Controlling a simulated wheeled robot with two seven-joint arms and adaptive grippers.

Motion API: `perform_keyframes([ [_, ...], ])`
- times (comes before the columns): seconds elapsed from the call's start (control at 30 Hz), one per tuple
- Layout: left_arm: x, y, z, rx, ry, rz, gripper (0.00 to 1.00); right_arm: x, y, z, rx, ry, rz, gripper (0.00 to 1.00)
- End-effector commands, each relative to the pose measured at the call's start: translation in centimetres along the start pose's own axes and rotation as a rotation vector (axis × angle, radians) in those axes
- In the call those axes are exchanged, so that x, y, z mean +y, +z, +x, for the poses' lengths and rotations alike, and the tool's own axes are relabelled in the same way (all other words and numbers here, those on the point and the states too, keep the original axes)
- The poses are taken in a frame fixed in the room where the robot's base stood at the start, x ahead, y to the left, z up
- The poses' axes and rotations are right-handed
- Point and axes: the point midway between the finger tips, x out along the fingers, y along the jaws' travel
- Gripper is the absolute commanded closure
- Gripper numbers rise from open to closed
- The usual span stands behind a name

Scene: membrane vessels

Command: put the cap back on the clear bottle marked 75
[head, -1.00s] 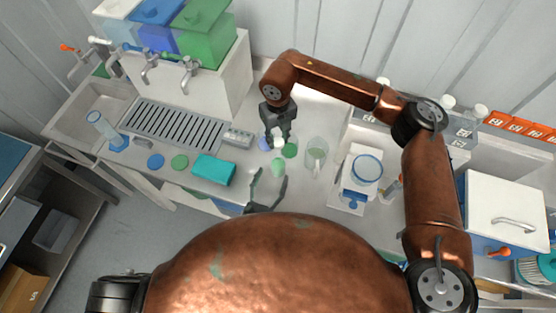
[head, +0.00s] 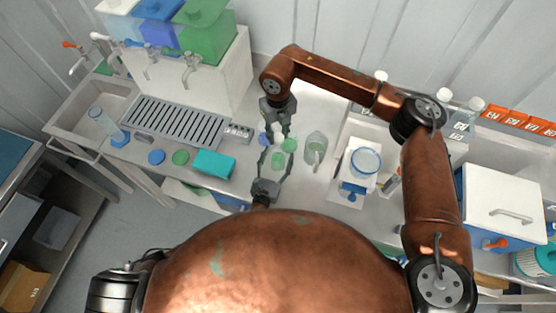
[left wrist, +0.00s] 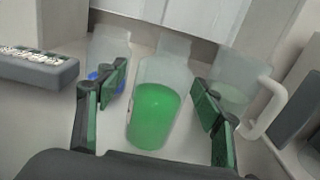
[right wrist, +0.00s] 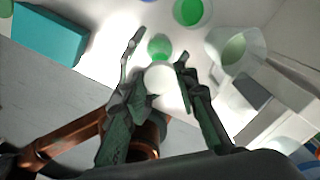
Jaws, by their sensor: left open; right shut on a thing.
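A clear bottle with green liquid (head: 278,160) stands upright on the counter; it fills the middle of the left wrist view (left wrist: 154,112). Its marking is not readable. My left gripper (head: 276,153) is open with its fingers on either side of this bottle, not closed on it. My right gripper (head: 277,128) is shut on a round white cap (right wrist: 162,82), held above the counter close to the green-filled bottle.
A handled jug (head: 315,148) is to the right. A teal box (head: 214,164), a grey block (head: 239,133) and blue and green discs (head: 180,158) lie left.

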Motion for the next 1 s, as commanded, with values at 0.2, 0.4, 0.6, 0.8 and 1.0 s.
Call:
perform_keyframes([
  [0.2, -0.02, 0.01, -0.05, 0.000, 0.000, 0.000, 0.46, 0.02, -0.02, -0.02, 0.000, 0.000, 0.000, 0.82],
  [0.4, -0.02, 0.01, -0.05, 0.000, 0.000, 0.000, 0.59, 0.01, -0.02, -0.02, 0.000, 0.000, 0.000, 0.82],
  [0.6, -0.02, 0.01, -0.06, 0.000, 0.000, 0.000, 0.73, 0.01, -0.02, -0.02, 0.000, 0.000, 0.000, 0.82],
  [0.8, -0.02, 0.04, -0.05, -0.001, 0.000, 0.000, 0.87, 0.01, -0.02, -0.02, 0.000, 0.000, 0.000, 0.82],
  [1.0, -0.02, 0.06, -0.05, -0.001, 0.000, 0.000, 1.00, 0.01, -0.02, -0.02, 0.000, 0.000, 0.000, 0.82],
])
